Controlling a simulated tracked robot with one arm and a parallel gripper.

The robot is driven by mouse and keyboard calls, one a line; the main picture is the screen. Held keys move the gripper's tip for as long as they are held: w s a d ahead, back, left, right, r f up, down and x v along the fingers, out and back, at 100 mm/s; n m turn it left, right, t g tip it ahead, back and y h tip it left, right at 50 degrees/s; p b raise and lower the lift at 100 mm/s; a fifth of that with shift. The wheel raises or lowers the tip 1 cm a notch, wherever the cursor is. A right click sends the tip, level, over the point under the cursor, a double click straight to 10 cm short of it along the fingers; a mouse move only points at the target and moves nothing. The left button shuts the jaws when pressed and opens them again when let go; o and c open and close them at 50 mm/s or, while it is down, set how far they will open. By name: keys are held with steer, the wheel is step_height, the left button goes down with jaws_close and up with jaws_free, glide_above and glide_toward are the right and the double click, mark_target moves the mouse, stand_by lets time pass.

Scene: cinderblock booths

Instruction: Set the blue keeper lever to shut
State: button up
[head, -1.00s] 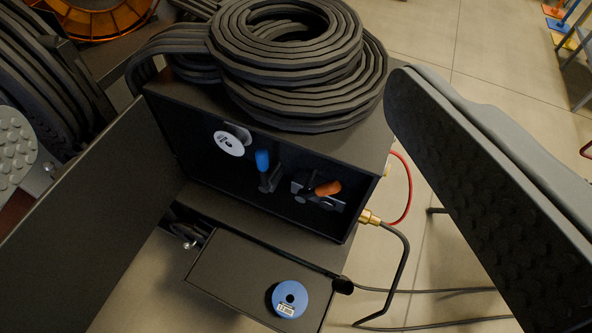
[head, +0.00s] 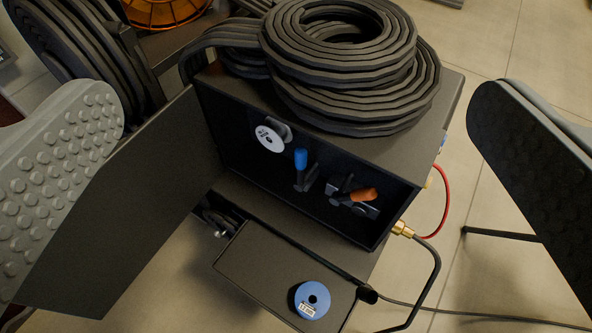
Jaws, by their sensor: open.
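The blue keeper lever (head: 301,160) stands roughly upright inside an open black box (head: 402,204), in the middle of its recess. An orange-handled lever (head: 362,194) lies tilted to its right, and a white disc (head: 269,139) is mounted to its left. My gripper (head: 305,185) is open, its two wide studded pads at the left and right edges of the head view. Nothing is between the pads in contact with them; the box shows in the gap beyond. The left pad partly overlaps the open black door panel (head: 150,210).
A coiled black hose (head: 345,60) sits on the box. A blue spool (head: 312,299) rests on a lower ledge (head: 262,275). A red cable (head: 445,200) and brass fitting (head: 402,229) are at the right side. An orange reel (head: 165,12) stands back left.

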mark_target(299, 164)
steer(key=shift+s, duration=0.1)
